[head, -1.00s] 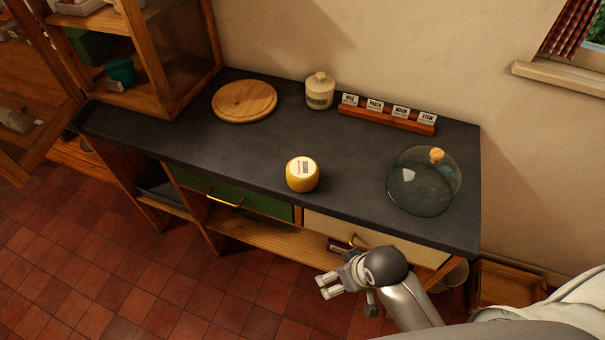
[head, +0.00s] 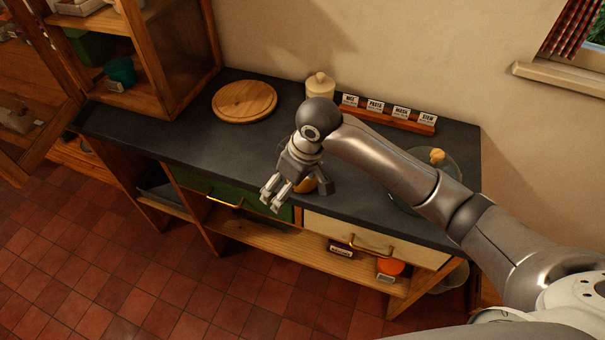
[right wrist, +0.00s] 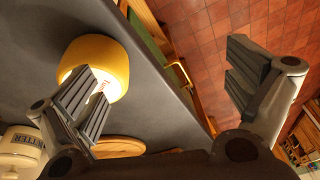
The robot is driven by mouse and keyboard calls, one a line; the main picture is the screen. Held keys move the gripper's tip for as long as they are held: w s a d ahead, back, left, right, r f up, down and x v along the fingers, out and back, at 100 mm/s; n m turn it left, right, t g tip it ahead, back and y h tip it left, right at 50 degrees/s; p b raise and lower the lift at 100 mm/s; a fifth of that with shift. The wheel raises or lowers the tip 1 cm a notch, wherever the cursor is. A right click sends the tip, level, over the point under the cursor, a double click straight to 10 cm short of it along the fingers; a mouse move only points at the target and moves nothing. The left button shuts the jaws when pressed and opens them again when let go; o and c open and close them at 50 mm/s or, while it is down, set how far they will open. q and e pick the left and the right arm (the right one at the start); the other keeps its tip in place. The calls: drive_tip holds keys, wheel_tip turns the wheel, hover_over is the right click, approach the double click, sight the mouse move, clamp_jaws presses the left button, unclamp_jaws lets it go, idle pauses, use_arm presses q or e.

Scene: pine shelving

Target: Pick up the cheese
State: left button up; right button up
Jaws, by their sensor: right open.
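The cheese is a small yellow round with a white label on its top, standing on the dark counter. In the head view only a sliver of the cheese (head: 307,186) shows behind my right gripper (head: 274,194). In the right wrist view the cheese (right wrist: 116,55) sits at upper left, partly covered by the left finger. My right gripper (right wrist: 168,88) is open with nothing between its fingers. One finger overlaps the cheese in that view; I cannot tell whether they touch. My left gripper is not in view.
On the counter (head: 200,138) are a round wooden board (head: 245,101), a lidded jar (head: 320,88), a rack of labelled cards (head: 388,114) and a glass dome (head: 448,162), partly behind my arm. Drawers with brass handles (head: 224,201) are below.

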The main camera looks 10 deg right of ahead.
sight(308, 185)
drive_tip(key=shift+m+h, duration=0.5)
drive_tip(key=shift+h, duration=0.2)
drive_tip(key=w+d+r, duration=0.2)
drive_tip(key=r, duration=0.1)
drive_tip(key=w+d+r, duration=0.3)
drive_tip(key=shift+w, duration=0.35)
drive_tip(key=shift+w+d, duration=0.1)
drive_tip(key=f, duration=0.5)
drive_tip(key=shift+w+a+p, duration=0.2)
drive_tip(key=shift+w+p, duration=0.1)
drive_tip(key=shift+p, duration=0.1)
wheel_tip(308, 185, down, 4)
drive_tip(key=shift+w+f+p, duration=0.1)
drive_tip(key=shift+f+p, duration=0.05)
drive_tip(key=shift+p, duration=0.65)
drive_tip(key=shift+w+f, duration=0.1)
drive_tip(key=shift+f, duration=0.45)
drive_tip(key=shift+r, duration=0.1)
drive_tip(key=c, duration=1.5)
drive_tip(key=shift+o, duration=0.2)
drive_tip(key=shift+r, duration=0.1)
